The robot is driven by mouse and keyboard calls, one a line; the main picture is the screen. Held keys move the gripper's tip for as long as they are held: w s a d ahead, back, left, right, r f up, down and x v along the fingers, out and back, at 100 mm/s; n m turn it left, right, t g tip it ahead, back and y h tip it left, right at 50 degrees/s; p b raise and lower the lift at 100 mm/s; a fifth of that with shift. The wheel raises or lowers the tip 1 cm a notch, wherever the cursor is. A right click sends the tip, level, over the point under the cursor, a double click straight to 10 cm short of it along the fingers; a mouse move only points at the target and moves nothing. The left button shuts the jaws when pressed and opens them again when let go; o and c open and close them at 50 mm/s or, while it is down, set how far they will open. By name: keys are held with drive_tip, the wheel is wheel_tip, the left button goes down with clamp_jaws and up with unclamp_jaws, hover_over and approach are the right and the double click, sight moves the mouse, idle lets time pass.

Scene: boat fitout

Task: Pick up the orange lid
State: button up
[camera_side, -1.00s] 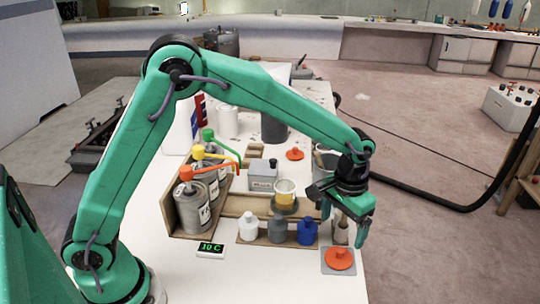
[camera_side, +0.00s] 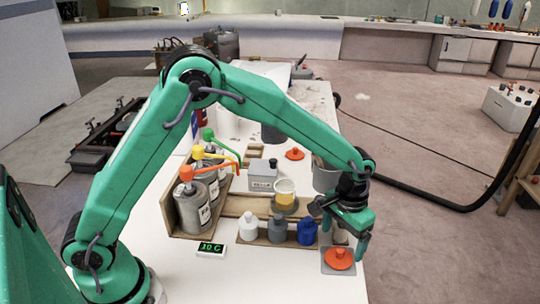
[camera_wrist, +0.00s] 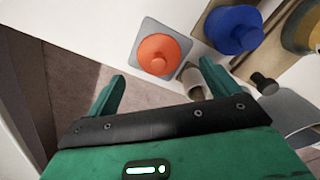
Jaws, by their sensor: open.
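An orange lid (camera_side: 339,258) with a raised knob lies on a grey square pad (camera_side: 338,271) near the table's front right corner. In the wrist view the orange lid (camera_wrist: 159,54) sits on its pad (camera_wrist: 146,30), ahead of and between the spread fingers. My gripper (camera_side: 347,246) is open and empty, just above and behind the lid in the side view. Its fingers also show in the wrist view (camera_wrist: 163,82). A second orange lid (camera_side: 295,154) lies farther back on the table. I cannot tell the exact height of the fingertips over the near lid.
White, grey and blue bottles stand in a wooden rack, the blue bottle (camera_side: 308,232) nearest my gripper. A yellow-banded cup (camera_side: 285,192), a grey box (camera_side: 263,175) and cans with coloured spouts stand behind. A display (camera_side: 211,249) lies at the left.

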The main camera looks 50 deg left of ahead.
sight(341, 250)
drive_tip(key=shift+d+f, duration=0.1)
drive_tip(key=shift+f, duration=2.25)
drive_tip(key=shift+c, duration=0.5)
drive_tip(key=c, duration=1)
